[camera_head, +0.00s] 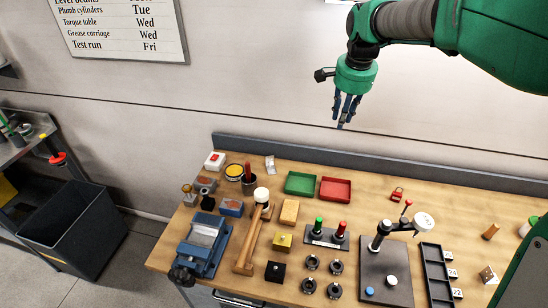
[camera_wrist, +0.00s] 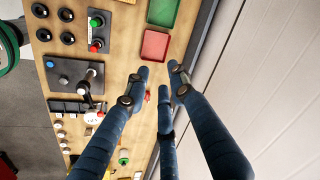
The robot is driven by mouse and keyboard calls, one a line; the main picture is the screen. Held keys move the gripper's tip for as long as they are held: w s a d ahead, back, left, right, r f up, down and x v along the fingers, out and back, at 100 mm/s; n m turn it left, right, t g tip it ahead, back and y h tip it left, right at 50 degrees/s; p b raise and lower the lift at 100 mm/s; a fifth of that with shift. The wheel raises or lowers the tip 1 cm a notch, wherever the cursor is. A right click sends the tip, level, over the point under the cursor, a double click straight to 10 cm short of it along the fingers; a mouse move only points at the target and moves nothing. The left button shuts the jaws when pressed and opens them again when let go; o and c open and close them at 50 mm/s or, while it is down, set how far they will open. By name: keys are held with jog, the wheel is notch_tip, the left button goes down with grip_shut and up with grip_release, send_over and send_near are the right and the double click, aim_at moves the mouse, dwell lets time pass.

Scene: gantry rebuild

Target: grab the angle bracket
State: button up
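My gripper (camera_head: 346,112) hangs in the air above the back edge of the workbench, high over the bench top. Its three dark blue fingers also show in the wrist view (camera_wrist: 162,80), with their tips apart and nothing between them.
A green tray (camera_head: 300,183) and a red tray (camera_head: 335,190) stand near the back. A mallet (camera_head: 246,250) and a blue vise (camera_head: 203,245) are in front.

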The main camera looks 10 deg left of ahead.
jog(key=w+a+f+m+p, duration=0.2)
jog(key=w+a+f, duration=0.2)
jog(key=w+a, duration=0.35)
jog(key=m+g+p, duration=0.3)
jog(key=m+p, duration=0.1)
jog(key=p, duration=0.2)
send_over(270, 165)
notch_tip(270, 165, down, 20)
jog(key=shift+w+d+f+h, duration=0.15)
jog(key=shift+w+f+h, duration=0.05)
jog(key=shift+h, duration=0.1)
jog(key=shift+f, duration=4.3)
jog(key=shift+s+f, duration=0.15)
jog(key=shift+f, duration=2.4)
